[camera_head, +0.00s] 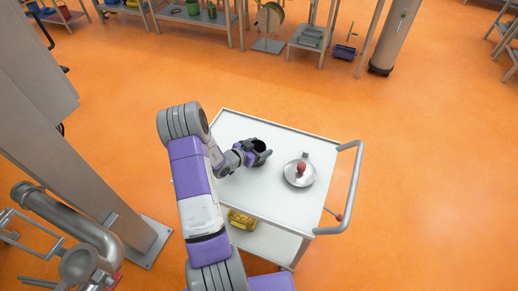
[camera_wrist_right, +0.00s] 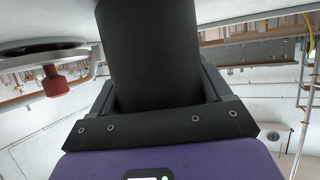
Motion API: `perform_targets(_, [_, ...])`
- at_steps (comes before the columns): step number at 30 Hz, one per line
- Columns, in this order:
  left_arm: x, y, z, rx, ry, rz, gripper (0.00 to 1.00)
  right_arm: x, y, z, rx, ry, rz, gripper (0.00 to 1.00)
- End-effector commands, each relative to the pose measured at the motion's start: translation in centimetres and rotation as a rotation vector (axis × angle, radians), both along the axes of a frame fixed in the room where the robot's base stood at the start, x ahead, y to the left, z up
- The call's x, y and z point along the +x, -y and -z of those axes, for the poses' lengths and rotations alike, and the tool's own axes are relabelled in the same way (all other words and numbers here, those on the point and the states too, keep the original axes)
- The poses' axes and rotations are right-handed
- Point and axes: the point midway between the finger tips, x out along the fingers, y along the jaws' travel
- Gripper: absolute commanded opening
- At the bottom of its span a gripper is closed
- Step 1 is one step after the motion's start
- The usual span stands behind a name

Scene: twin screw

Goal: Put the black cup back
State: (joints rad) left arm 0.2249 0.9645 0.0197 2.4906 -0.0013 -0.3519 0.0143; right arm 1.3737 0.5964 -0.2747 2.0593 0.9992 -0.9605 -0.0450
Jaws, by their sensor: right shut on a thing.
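The black cup (camera_head: 259,146) is on or just above the white top of the cart (camera_head: 236,128), left of a round metal dish. My right gripper (camera_head: 254,153) is shut on the black cup from its left side. In the right wrist view the cup (camera_wrist_right: 150,50) fills the space between the jaws and looks upright relative to the gripper. I cannot tell whether its base touches the cart top. My left gripper is not in view.
A metal dish (camera_head: 294,179) with a red knob (camera_head: 301,168) stands on the cart's right part. The cart's handle (camera_head: 352,190) sticks out on the right. A yellow thing (camera_head: 242,219) sits on the lower shelf. The front of the cart top is clear.

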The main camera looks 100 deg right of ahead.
Motion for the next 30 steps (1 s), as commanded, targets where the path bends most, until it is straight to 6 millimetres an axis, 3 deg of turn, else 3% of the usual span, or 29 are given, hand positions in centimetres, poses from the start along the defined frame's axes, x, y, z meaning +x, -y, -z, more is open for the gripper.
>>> perform_targets(10, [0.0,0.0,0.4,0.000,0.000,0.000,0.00,0.0,0.1,0.4,-0.002,-0.001,-0.001,0.41])
perform_targets(11, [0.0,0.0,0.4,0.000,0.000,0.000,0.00,0.0,0.0,0.4,-0.002,0.000,-0.001,0.79])
perform_targets(15, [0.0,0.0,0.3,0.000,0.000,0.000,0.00,0.0,0.0,0.3,-0.002,0.001,0.000,1.00])
perform_targets(25, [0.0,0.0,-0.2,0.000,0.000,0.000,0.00,0.0,0.0,-0.3,-0.003,-0.001,0.001,1.00])
perform_targets(30, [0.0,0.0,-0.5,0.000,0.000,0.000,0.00,2.4,-1.5,-1.3,-0.002,0.003,-0.005,1.00])
